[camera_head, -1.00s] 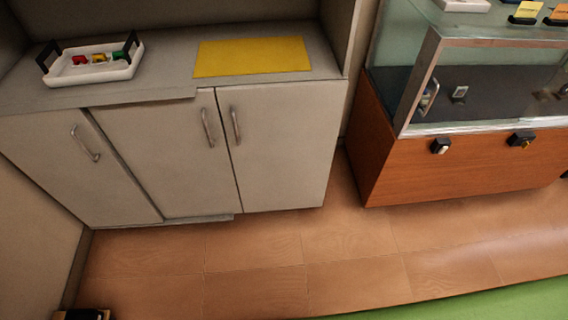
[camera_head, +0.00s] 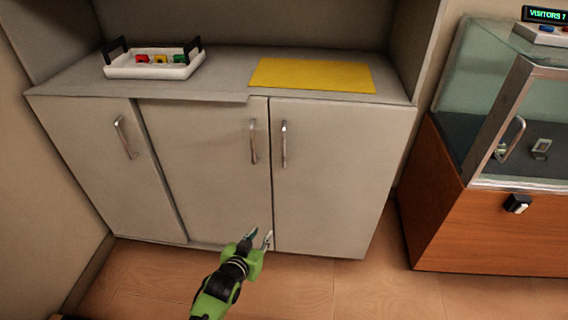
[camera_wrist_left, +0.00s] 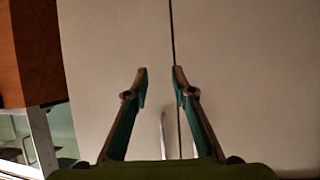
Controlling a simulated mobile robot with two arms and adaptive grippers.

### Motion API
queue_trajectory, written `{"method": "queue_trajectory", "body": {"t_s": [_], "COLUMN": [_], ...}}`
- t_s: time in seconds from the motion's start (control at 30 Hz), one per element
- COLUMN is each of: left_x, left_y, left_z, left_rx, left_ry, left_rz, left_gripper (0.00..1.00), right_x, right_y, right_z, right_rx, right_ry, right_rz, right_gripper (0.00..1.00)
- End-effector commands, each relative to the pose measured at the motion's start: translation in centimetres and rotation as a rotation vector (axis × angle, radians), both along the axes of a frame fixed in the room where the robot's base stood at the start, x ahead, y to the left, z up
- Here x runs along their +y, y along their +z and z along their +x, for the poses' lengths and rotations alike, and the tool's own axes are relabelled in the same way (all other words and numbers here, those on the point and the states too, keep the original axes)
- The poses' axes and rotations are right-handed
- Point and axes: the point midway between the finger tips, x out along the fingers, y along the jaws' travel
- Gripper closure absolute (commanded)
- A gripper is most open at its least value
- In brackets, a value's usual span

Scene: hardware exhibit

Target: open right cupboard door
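The right cupboard door (camera_head: 335,190) is a pale grey panel with a vertical metal handle (camera_head: 284,145) near its left edge. It looks shut. My left gripper (camera_head: 259,238) is open and empty, low in front of the cupboard near the seam between the middle and right doors. It is below the handle in the head view. In the left wrist view, the open fingers (camera_wrist_left: 161,82) face the door fronts, with the seam showing between them. The right door's handle (camera_wrist_left: 163,132) also shows between the fingers there, partly hidden low down. My right gripper is out of view.
The middle door (camera_head: 205,165) and left door (camera_head: 100,155) have similar handles. A white tray (camera_head: 120,70) with coloured items and a yellow mat (camera_head: 312,75) lie on the counter. A wood-and-glass display case (camera_head: 480,240) stands to the right. Wooden floor lies in front.

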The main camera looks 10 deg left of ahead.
Motion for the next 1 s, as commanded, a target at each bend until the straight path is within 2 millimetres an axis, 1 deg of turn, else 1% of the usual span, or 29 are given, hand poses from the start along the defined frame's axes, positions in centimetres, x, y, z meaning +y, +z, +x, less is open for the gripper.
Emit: {"method": "queue_trajectory", "body": {"t_s": [0.03, 0.07, 0.1, 0.17, 0.2, 0.3, 0.4, 0.5, 0.57, 0.67, 0.83, 1.0], "left_x": [-0.6, -0.9, -1.2, -1.5, -1.7, -2.0, -2.1, -2.2, -2.3, -2.6, -3.3, -4.0], "left_y": [2.6, 4.6, 7.3, 10.9, 13.0, 17.2, 19.6, 20.6, 20.7, 20.7, 20.6, 20.5], "left_z": [2.1, 3.0, 3.8, 4.7, 5.0, 5.2, 5.1, 5.4, 5.9, 7.3, 10.9, 14.4], "left_rx": [-0.091, -0.135, -0.191, -0.268, -0.312, -0.396, -0.441, -0.458, -0.46, -0.46, -0.459, -0.458], "left_ry": [-0.002, -0.004, -0.005, -0.008, -0.009, -0.013, -0.015, -0.016, -0.016, -0.016, -0.016, -0.015], "left_rz": [-0.02, -0.029, -0.043, -0.059, -0.071, -0.092, -0.103, -0.108, -0.108, -0.107, -0.107, -0.106], "left_gripper": [0.76, 0.76, 0.76, 0.76, 0.76, 0.76, 0.76, 0.76, 0.76, 0.76, 0.76, 0.76], "right_x": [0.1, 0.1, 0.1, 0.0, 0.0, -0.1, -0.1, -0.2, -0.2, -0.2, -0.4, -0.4], "right_y": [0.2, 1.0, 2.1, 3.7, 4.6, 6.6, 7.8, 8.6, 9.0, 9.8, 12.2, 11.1], "right_z": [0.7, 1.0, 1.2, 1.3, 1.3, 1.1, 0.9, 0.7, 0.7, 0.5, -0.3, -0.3], "right_rx": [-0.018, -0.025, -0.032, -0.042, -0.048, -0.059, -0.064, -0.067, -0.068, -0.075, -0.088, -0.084], "right_ry": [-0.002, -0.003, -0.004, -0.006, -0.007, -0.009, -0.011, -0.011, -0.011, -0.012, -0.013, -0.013], "right_rz": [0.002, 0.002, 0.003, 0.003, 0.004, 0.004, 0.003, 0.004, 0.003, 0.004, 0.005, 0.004], "right_gripper": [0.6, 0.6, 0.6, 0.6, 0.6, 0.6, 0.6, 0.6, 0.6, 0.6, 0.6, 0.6]}}
